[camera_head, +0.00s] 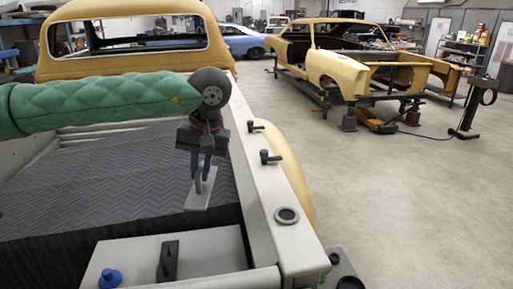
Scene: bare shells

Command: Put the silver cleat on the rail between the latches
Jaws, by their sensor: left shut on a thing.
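My left gripper (200,166) points down over the truck bed, just left of the rail. It is shut on the silver cleat (199,192), a light grey piece with a flat base that hangs below the fingers. The pale side rail (262,192) runs from the cab toward me. The cleat is left of the rail and appears nearer to me than both latches. My right gripper is not in view.
A round dark-rimmed fitting (287,215) sits on the rail nearer to me. A pale box lid (215,255) with a black handle (168,262) and a blue knob (110,278) is at the bottom. The ridged bed floor (90,185) is clear. The cab (120,65) rises behind.

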